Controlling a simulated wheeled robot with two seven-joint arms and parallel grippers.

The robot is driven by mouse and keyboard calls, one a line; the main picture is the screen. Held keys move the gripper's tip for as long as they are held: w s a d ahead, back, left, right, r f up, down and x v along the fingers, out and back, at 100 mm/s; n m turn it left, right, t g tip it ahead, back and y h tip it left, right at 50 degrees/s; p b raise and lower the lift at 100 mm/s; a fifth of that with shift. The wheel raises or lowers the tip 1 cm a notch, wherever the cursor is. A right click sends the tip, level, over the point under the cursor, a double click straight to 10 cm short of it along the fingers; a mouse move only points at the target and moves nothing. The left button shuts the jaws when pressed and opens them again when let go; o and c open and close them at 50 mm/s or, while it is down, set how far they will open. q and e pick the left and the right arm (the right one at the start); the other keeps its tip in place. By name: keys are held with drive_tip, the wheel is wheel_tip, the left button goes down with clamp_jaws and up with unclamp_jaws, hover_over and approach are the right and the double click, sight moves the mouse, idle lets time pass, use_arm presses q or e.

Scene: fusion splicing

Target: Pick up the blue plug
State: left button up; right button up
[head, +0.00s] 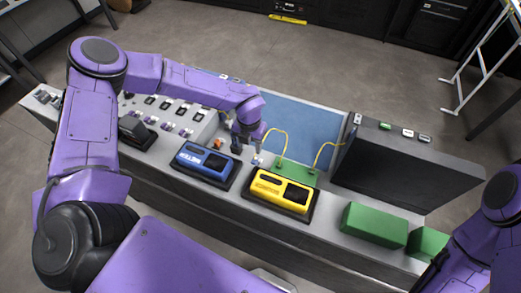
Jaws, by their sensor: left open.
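My left gripper (246,148) is open and points down over the bench, just behind the gap between the blue device and the yellow device. A small bluish plug (257,162) is just below and right of the fingertips, near the end of a yellow cable (268,134). It is very small here, and I cannot tell whether the fingers touch it. The right arm shows at the lower right, but its gripper is out of view.
The blue device (203,163) and yellow device (281,194) stand close in front of the gripper. A green block (374,225) lies at the right. A dark screen case (395,172) stands behind it.

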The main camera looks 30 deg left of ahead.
sight(255, 160)
use_arm(q)
drive_tip(key=s+f+b, duration=0.1)
drive_tip(key=d+f, duration=0.1)
drive_tip(key=shift+s+f+b, duration=0.35)
drive_tip(key=shift+f, duration=0.05)
drive_tip(key=f+b, duration=0.1)
drive_tip(key=w+f+b, duration=0.1)
drive_tip(key=f, duration=0.1)
drive_tip(key=d+f+b, duration=0.1)
drive_tip(key=f, duration=0.1)
drive_tip(key=shift+w+f, duration=0.1)
drive_tip(key=shift+w, duration=0.15)
drive_tip(key=shift+w+a+f, duration=0.15)
drive_tip(key=shift+a, duration=0.1)
drive_tip(key=shift+s+r, duration=0.3)
drive_tip(key=shift+c, duration=0.3)
drive_tip(key=shift+s+r, duration=0.15)
drive_tip(key=c, duration=0.5)
clamp_jaws()
use_arm(e)
drive_tip(key=f, duration=0.1)
drive_tip(key=s+f, duration=0.1)
drive_tip(key=f, duration=0.1)
drive_tip(key=s+f, duration=0.1)
drive_tip(key=shift+f, duration=0.35)
